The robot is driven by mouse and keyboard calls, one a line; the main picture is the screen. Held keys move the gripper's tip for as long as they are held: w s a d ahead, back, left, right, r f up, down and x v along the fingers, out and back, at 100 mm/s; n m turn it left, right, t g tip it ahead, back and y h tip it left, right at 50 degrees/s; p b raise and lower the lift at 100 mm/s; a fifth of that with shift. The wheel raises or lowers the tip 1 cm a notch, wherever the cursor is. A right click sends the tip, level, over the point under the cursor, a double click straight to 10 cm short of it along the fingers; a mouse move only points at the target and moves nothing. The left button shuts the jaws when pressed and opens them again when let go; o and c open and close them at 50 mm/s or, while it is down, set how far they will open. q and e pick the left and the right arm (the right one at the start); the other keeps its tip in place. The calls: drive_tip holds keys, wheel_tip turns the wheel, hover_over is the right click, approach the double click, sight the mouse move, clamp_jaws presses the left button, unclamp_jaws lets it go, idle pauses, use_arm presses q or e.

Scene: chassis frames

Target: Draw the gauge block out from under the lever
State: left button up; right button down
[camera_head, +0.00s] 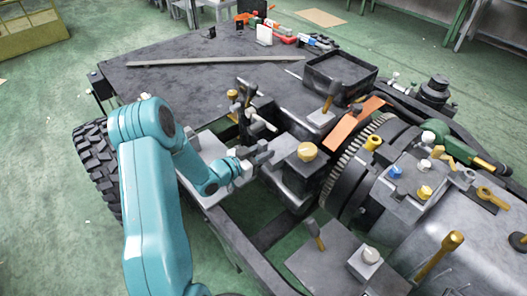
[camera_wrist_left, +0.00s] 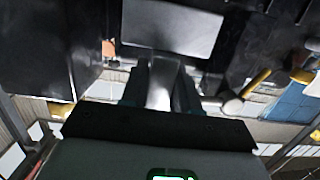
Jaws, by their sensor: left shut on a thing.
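My left gripper (camera_head: 262,156) reaches in from the left over the chassis, low beside a grey block with a yellow knob. In the left wrist view its two dark fingers (camera_wrist_left: 161,88) are shut on a pale metal piece, which looks like the gauge block (camera_wrist_left: 160,92). A grey plate (camera_wrist_left: 172,28) lies just beyond the fingertips there. A dark upright lever (camera_head: 243,108) with a pale crossrod stands behind the gripper in the head view. Whether the held piece touches the lever cannot be told. My right gripper is not in view.
The yellow-knobbed block (camera_head: 304,168) stands close right of the gripper. A toothed flywheel (camera_head: 352,165) and the engine are farther right. An open black tray (camera_head: 340,75) sits behind. The flat deck (camera_head: 190,70) at back left is mostly clear except for a long bar.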

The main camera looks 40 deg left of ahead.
sight(263, 142)
use_arm(q)
drive_tip(key=shift+r+p, duration=1.45)
drive_tip(key=shift+r, duration=1.1)
